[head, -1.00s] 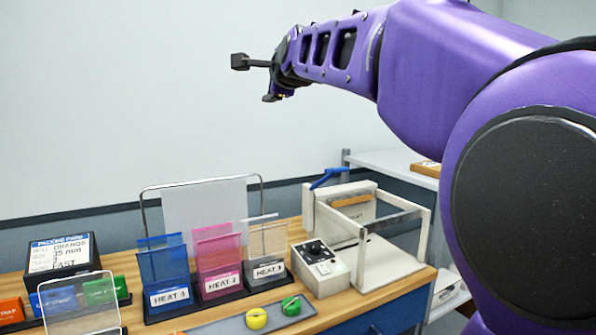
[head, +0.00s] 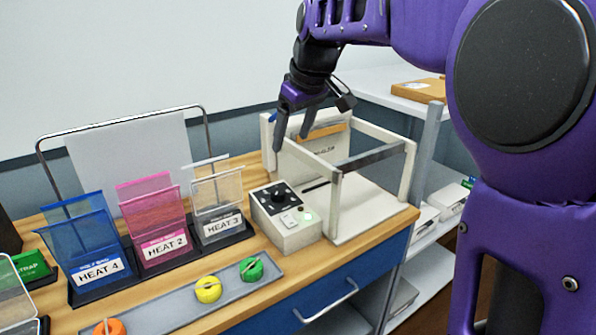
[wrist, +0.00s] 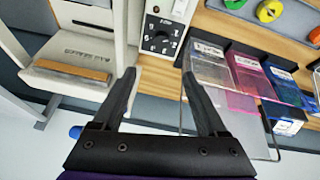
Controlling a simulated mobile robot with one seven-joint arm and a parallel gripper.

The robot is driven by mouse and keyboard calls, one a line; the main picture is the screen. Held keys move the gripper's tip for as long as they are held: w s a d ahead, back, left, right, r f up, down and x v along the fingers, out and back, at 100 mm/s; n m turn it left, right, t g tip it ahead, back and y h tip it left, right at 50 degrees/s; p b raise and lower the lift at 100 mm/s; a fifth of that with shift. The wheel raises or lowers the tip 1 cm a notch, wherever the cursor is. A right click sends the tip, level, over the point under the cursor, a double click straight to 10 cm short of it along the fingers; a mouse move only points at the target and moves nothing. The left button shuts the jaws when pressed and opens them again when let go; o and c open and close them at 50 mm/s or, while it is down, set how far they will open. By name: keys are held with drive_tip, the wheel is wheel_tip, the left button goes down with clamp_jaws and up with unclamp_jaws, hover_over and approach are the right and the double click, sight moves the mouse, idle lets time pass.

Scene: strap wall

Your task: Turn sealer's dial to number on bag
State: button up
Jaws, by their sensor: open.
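My gripper (head: 293,143) is open and empty, above the sealer's left rear, apart from the dial. In the wrist view my gripper (wrist: 160,78) points toward the dial.
A grey tray (head: 170,305) along the front edge holds green (head: 251,269), yellow (head: 208,289) and orange (head: 109,327) round pieces. A wire stand with a pale sheet (head: 130,160) rises behind the holders. A shelf unit (head: 425,258) stands at right.

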sight(278, 191)
drive_tip(key=shift+n, duration=0.3)
drive_tip(key=x, duration=0.6)
drive_tip(key=b+x, duration=0.1)
drive_tip(key=x, duration=0.4)
drive_tip(key=b+x, duration=0.1)
drive_tip(key=x, duration=0.5)
drive_tip(key=shift+s+f, duration=0.2)
drive_tip(key=shift+f, duration=0.25)
clamp_jaws()
